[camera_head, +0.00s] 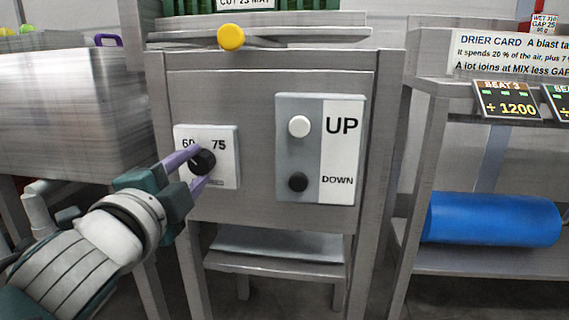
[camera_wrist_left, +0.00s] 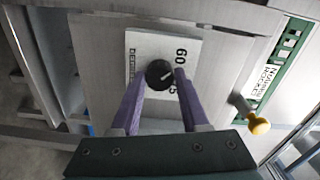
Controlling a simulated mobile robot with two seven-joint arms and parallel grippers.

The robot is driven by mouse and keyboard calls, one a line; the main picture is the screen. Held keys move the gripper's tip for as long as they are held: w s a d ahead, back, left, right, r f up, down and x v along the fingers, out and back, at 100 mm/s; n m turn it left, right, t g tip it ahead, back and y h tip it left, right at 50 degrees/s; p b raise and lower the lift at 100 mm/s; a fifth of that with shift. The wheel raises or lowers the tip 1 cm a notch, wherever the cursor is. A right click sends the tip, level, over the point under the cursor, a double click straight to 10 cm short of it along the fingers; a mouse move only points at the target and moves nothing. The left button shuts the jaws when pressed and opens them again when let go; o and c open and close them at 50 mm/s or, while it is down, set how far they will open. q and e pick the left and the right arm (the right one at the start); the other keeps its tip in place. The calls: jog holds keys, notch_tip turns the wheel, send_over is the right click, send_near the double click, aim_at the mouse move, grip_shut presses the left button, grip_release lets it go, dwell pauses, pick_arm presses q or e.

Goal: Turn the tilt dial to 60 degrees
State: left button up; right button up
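The tilt dial is a black round knob (camera_head: 203,161) on a white plate (camera_head: 229,172) marked 60 and 75, at the left of the grey cabinet front. It also shows in the left wrist view (camera_wrist_left: 158,75); a short pale mark on it points toward the numbered side, roughly between 60 and 75. My left gripper (camera_head: 200,164) has its two purple fingers on opposite sides of the knob, seemingly in contact with it. In the left wrist view the fingertips (camera_wrist_left: 159,76) frame the knob closely. Part of the 75 is hidden there. My right gripper is not in view.
Right of the dial is a panel (camera_head: 287,154) with a white UP button (camera_head: 299,126) and a black DOWN button (camera_head: 298,182). A yellow ball knob (camera_head: 231,37) sticks out above. A metal basin (camera_head: 75,105) stands left; a blue cylinder (camera_head: 492,218) lies on the right shelf.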

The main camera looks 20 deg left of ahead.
pick_arm(q)
jog(key=o, duration=0.4)
jog(key=p+v, duration=0.2)
jog(key=v, duration=0.8)
jog(key=shift+a, duration=0.1)
